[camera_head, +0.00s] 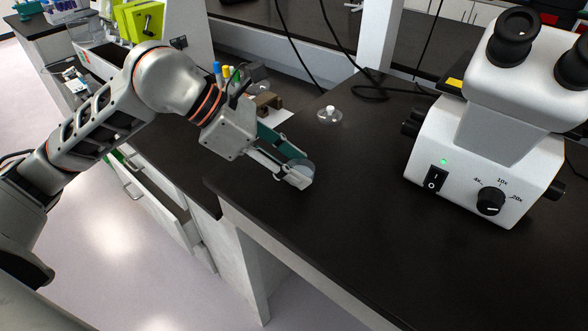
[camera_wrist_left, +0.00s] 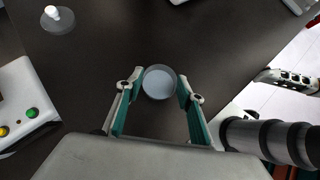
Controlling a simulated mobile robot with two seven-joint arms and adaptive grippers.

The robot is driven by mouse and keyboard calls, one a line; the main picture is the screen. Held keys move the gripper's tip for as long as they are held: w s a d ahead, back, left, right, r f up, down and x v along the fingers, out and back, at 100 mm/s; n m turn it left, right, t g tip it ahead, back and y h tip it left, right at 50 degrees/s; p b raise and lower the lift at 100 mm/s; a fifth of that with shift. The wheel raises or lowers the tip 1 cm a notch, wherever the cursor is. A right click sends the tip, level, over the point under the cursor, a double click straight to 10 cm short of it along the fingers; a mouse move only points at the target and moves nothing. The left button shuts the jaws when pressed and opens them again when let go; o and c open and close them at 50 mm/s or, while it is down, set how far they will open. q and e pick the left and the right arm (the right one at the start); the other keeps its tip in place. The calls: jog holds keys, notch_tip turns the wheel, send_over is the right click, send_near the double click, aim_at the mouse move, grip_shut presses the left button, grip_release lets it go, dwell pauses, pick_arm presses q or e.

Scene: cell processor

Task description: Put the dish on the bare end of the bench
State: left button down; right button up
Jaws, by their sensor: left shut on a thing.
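The dish (camera_head: 306,166) is a small, round, clear dish with a pale bluish content. My left gripper (camera_head: 298,176) is shut on it, with one finger on each side. In the left wrist view the dish (camera_wrist_left: 159,82) sits between the tips of the left gripper (camera_wrist_left: 159,85) and looks level. The dish is over the dark bench (camera_head: 320,225), near its front left corner. I cannot tell whether it touches the top or hangs just above it. My right gripper is not in view.
A white microscope (camera_head: 480,150) stands on the right of the bench. A clear round piece with a white knob (camera_head: 329,115) lies behind the dish. Black cables (camera_head: 370,88) run at the back. The bench top in front of the microscope is clear.

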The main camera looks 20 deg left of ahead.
pick_arm(q)
jog(key=shift+f, duration=0.9)
jog(key=c, duration=1.3)
grip_release()
